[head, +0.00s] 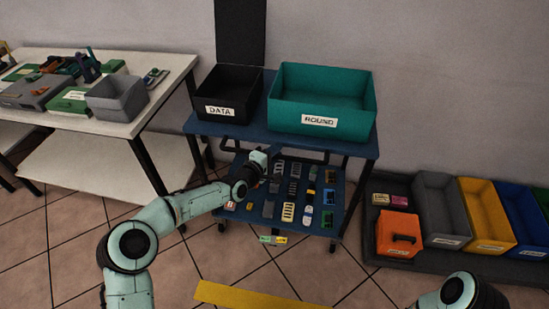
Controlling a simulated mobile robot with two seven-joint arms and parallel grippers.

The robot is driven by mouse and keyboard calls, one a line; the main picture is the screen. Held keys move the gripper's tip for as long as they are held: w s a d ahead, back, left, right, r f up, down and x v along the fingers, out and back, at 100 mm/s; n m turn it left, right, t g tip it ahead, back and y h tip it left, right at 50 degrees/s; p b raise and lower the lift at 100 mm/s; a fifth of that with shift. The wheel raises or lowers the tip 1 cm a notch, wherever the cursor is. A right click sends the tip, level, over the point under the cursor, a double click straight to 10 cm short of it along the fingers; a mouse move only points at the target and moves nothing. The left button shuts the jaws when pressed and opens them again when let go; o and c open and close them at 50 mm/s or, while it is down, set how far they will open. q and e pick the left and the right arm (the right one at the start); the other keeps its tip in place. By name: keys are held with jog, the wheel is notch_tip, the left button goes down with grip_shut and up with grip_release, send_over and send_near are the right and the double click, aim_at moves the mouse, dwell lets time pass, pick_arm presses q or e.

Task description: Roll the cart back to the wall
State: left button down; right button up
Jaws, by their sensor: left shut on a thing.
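The blue cart (360,148) stands in front of the grey wall (420,70), its back side close to it; the exact gap is hidden. A black bin labelled DATA (227,95) and a teal bin labelled ROUND (320,100) sit on its top shelf. Several small connectors and adapters lie in rows on its lower panel. A dark handle bar (310,157) runs under the front edge of the top. My left gripper (270,155) is at this bar and shut on it; the fingertips are hard to make out. Only a part of my right arm shows at the bottom right; its gripper is out of view.
A white table (130,125) with a grey bin (117,97) and tools stands at left. At right, a dark floor mat (378,225) holds an orange box (397,235) and grey, yellow, blue and green bins. A yellow strip (250,297) lies on the tiled floor in front.

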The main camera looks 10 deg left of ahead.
pick_arm(q)
jog(key=shift+w+r, duration=0.1)
jog(key=shift+r, duration=0.15)
pick_arm(e)
jog(key=shift+w, duration=0.1)
pick_arm(q)
jog(key=c, duration=1.3)
grip_release()
jog(key=shift+c, duration=0.2)
jog(key=shift+a, duration=0.1)
jog(key=p+v, duration=0.3)
jog(key=v, duration=1)
pick_arm(e)
jog(key=shift+g+y, duration=0.4)
jog(key=shift+g, duration=0.3)
jog(key=s+r, duration=0.1)
jog(key=s+a+r, duration=0.1)
jog(key=s, duration=0.1)
jog(key=s+a+r, duration=0.1)
jog(key=shift+s+r, duration=0.15)
